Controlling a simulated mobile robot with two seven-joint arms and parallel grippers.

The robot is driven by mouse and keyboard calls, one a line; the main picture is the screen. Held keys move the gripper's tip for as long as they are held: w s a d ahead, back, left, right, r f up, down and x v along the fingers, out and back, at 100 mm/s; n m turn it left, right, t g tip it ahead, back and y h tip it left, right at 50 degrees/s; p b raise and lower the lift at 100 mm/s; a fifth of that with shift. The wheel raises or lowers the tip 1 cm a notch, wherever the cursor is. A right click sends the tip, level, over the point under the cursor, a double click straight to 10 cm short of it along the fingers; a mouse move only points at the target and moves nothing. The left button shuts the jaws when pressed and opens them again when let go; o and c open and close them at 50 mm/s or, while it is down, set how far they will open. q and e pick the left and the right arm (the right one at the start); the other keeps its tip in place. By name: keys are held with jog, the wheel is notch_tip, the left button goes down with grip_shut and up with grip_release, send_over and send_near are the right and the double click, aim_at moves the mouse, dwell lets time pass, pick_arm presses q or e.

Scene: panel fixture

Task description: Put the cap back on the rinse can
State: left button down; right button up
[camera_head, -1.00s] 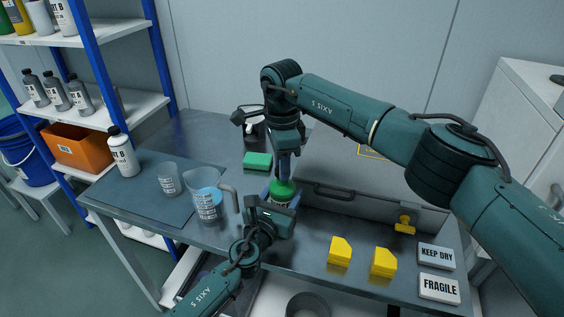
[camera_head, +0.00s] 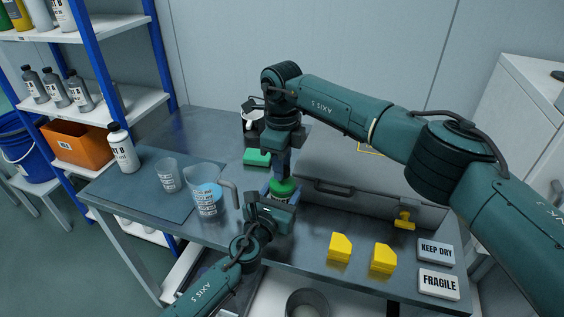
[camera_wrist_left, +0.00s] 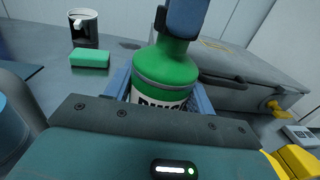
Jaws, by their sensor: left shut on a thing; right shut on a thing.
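The rinse can (camera_wrist_left: 160,97) stands upright at the table's front edge, a white label with dark lettering on its side. Its green cap (camera_head: 283,187) is on top of it and also shows in the left wrist view (camera_wrist_left: 166,70), above a grey rim. My left gripper (camera_head: 282,196) is shut around the can's body, with a finger on each side. My right gripper (camera_head: 283,165) comes straight down from above and is shut on the upper part of the cap. I see no gap between cap and can, but cannot tell how tightly it sits.
A green sponge (camera_head: 257,157) and a dark mug (camera_head: 250,125) are behind the can. A jug of blue liquid (camera_head: 205,198), a cup (camera_head: 168,176) and a white bottle (camera_head: 122,150) stand left. A grey case (camera_head: 380,205), yellow blocks (camera_head: 340,246) and label plates (camera_head: 437,251) are right.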

jog(key=m, duration=1)
jog(key=shift+m, duration=0.4)
jog(key=m, duration=1)
jog(key=shift+d+m, duration=0.1)
jog(key=shift+m, duration=0.3)
jog(key=m, duration=1.2)
jog(key=shift+f, duration=0.1)
jog(key=m, duration=0.4)
jog(key=shift+m, duration=0.3)
